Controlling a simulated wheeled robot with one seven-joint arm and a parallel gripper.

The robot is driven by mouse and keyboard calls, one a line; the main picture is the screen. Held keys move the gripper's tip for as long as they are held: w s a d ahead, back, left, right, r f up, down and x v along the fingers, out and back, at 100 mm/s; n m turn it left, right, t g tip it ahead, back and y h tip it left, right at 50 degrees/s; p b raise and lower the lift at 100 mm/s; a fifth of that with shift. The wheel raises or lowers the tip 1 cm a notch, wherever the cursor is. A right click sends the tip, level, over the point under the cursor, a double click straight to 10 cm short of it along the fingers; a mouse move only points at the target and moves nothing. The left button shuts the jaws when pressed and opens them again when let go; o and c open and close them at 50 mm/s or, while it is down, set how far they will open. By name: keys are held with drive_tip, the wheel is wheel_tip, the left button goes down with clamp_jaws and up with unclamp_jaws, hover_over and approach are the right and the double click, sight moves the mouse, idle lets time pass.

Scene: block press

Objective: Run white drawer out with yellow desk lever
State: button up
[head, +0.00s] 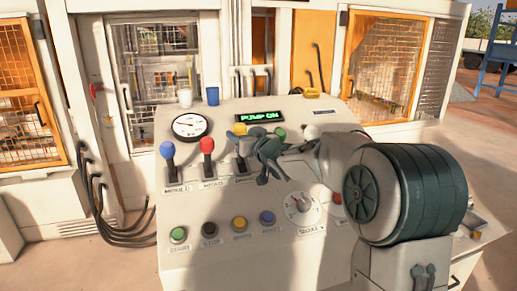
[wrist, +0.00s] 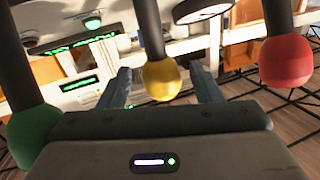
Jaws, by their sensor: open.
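The yellow lever knob (head: 240,129) stands on the sloping control desk (head: 190,212), to the right of the red lever. My gripper (head: 266,171) is at the yellow lever and hides part of its shaft and label in the head view. In the wrist view the yellow knob (wrist: 161,80) lies between the two open fingers of my gripper (wrist: 165,88). A gap shows on the knob's left side; the right finger is close, and contact cannot be told. I cannot pick out the white drawer in either view.
A blue lever (head: 167,150) and a red lever (head: 207,145) stand left of the yellow one; a green lever (wrist: 35,135) is close on its other side. A gauge (head: 189,126), a lit "PUMP ON" display (head: 259,117) and two cups stand behind. Buttons and a dial (head: 300,206) lie in front.

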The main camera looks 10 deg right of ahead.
drive_tip(key=b+v, duration=0.1)
drive_tip(key=v, duration=0.8)
drive_tip(key=shift+s+d+b, duration=0.2)
drive_tip(key=shift+s+b, duration=0.1)
drive_tip(key=shift+s, duration=0.05)
drive_tip(key=shift+f, duration=0.1)
idle(4.3)
